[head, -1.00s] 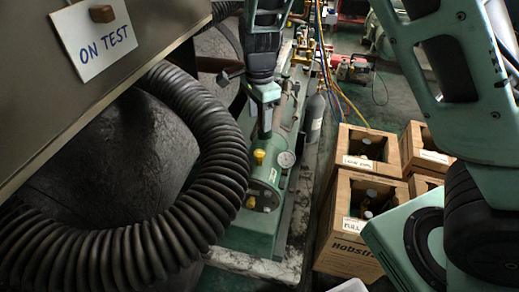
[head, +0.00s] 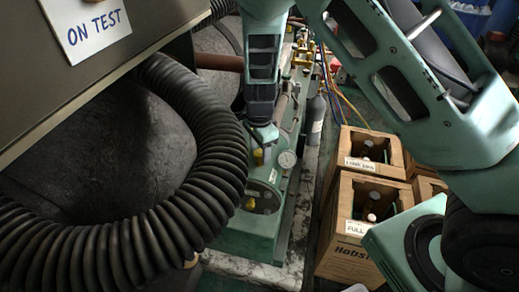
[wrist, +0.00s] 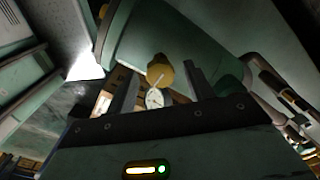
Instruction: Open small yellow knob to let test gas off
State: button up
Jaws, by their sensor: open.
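A yellow knob (head: 258,157) sits on top of the green cylinder (head: 265,184), and a second yellow knob (head: 250,204) is on the cylinder's near end face. My gripper (head: 262,140) is over the upper knob in the head view, its fingers mostly hidden behind my wrist. In the wrist view my gripper (wrist: 163,76) is open, with one yellow knob (wrist: 160,70) showing between the two fingers. I see no clear contact with it. A round white gauge (head: 287,159) stands right of the upper knob and also shows in the wrist view (wrist: 155,98).
A thick black corrugated hose (head: 205,130) curves close on the left, under a panel with an "ON TEST" sign (head: 88,25).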

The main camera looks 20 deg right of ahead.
jog(key=c, duration=1)
jog(key=shift+o, duration=0.2)
jog(key=shift+r+n, duration=0.1)
jog(key=shift+n, duration=0.2)
jog(key=shift+n+p, duration=0.85)
jog(key=shift+n, duration=0.15)
jog(key=n+p, duration=0.2)
jog(key=n, duration=0.2)
jog(key=shift+n, duration=0.3)
jog(key=n+p, duration=0.1)
jog(key=n, duration=0.3)
jog(key=shift+n+p, duration=0.7)
jog(key=shift+n, duration=1.4)
